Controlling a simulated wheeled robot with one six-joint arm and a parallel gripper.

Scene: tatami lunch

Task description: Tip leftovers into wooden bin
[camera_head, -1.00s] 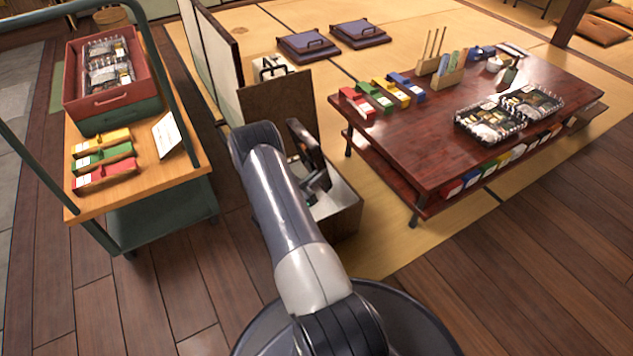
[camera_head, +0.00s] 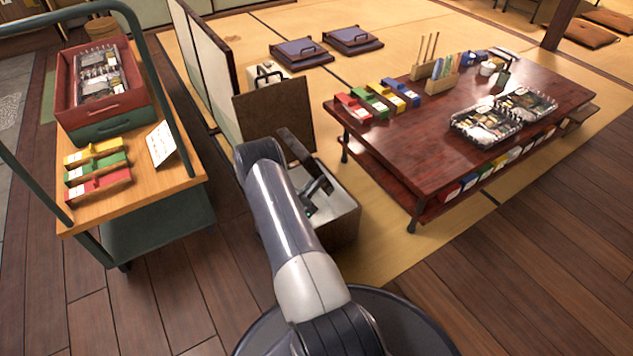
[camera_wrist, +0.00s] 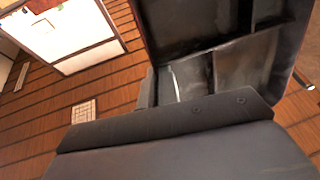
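The wooden bin (camera_head: 340,232) stands on the floor beyond my arm, with its brown lid (camera_head: 276,112) raised and a pale interior. My gripper (camera_head: 316,188) is over the bin's opening, partly hidden by my arm. It appears shut on a dark lunch box (camera_head: 294,147), which is steeply tilted above the bin. In the wrist view the dark lunch box (camera_wrist: 215,75) fills the upper right, showing dividers and shaded compartments. I cannot tell whether any food remains in it. The fingertips are not clearly visible.
A cart (camera_head: 190,185) at left holds a red crate (camera_head: 125,105), colored boxes and a card. A low red-brown table (camera_head: 440,130) at right carries clear-lidded lunch packs (camera_head: 485,125) and colored boxes. A folding screen (camera_head: 205,65) stands behind the bin. Floor at lower right is clear.

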